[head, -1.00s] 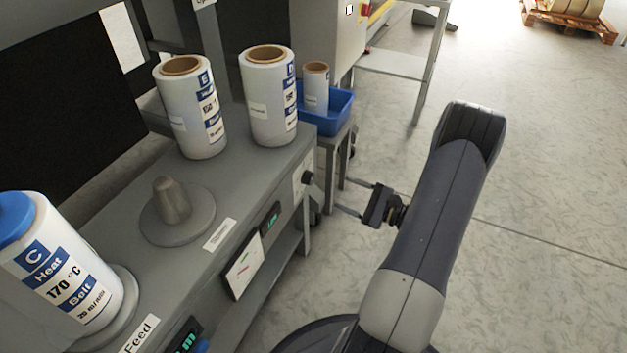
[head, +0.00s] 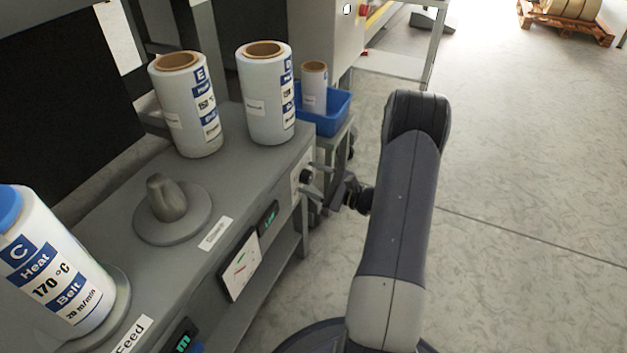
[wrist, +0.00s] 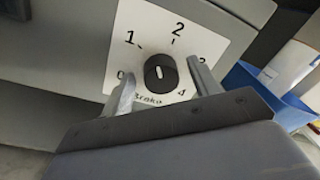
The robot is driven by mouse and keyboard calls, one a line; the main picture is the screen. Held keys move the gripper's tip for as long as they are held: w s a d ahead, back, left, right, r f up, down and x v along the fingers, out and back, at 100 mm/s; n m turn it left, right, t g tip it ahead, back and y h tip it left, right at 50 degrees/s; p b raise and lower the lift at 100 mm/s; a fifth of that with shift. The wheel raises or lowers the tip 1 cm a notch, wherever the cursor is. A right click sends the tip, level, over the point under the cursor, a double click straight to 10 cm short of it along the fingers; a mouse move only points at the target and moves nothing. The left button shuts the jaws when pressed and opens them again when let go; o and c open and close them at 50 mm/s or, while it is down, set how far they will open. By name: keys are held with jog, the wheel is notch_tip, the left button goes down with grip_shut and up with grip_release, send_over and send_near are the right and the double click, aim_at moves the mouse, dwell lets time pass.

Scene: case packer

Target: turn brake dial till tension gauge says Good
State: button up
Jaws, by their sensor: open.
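The black brake dial (wrist: 161,73) sits on a white plate (wrist: 122,62) marked 0 to 4, "Brake" printed below. Its white mark points up, roughly toward 2.
A small green-lit display (head: 268,217) is above the gauge panel. Film rolls (head: 187,105) and an empty spindle (head: 172,205) stand on the machine top (head: 118,212). A blue bin (head: 325,120) stands just behind the dial.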

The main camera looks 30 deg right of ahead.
jog(key=shift+c, duration=0.5)
jog(key=c, duration=0.9)
jog(key=m+p, duration=0.2)
jog(key=m, duration=0.1)
jog(key=shift+r, duration=0.25)
jog(key=shift+f+m+p, duration=0.15)
jog(key=shift+m+p, duration=0.55)
jog(key=shift+m, duration=0.6)
jog(key=o, duration=1)
jog(key=shift+d, duration=0.1)
jog(key=p+v, duration=0.2)
jog(key=v, duration=0.8)
jog(key=shift+s+d+g, duration=0.25)
jog(key=shift+s+g, duration=0.05)
